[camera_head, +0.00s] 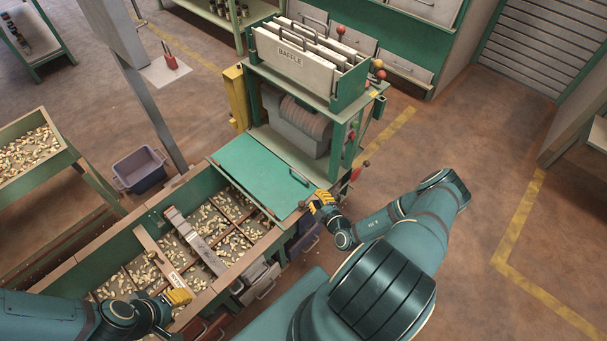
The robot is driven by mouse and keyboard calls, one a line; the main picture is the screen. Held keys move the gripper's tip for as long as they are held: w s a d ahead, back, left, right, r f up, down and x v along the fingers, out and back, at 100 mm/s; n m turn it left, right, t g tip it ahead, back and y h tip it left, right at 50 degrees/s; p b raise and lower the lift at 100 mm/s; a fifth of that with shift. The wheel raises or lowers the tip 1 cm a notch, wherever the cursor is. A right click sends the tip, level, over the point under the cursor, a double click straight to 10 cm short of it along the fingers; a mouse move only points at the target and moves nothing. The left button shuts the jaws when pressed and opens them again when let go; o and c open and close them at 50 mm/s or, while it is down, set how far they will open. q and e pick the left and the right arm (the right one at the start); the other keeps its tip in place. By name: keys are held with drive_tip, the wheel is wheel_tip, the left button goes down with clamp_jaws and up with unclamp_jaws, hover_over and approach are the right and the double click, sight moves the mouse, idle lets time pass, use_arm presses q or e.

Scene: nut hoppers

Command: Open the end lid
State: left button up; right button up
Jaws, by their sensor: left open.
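The end lid (258,172) is a flat green panel lying over the far end of the long nut hopper (103,262), in front of the baffle machine. It looks shut. A thin dark bar handle (299,177) sits near its right edge. My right gripper (320,201), with yellow fingers, is just below and right of that handle, by the lid's right corner. Contact and finger gap are too small to tell. My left gripper (178,297) is open at the hopper's near right rim, apart from the lid.
The baffle machine (315,75) stands directly behind the lid. Open compartments hold brass nuts, with a grey bar (196,240) and a labelled wooden bar (160,258) across them. A grey post (150,110) rises left of the lid. Floor at right is clear.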

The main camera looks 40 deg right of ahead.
sight(300, 176)
drive_tip(key=b+x, duration=0.3)
drive_tip(key=x, duration=1)
drive_tip(key=shift+w+f, duration=0.15)
drive_tip(key=shift+w, duration=0.15)
clamp_jaws()
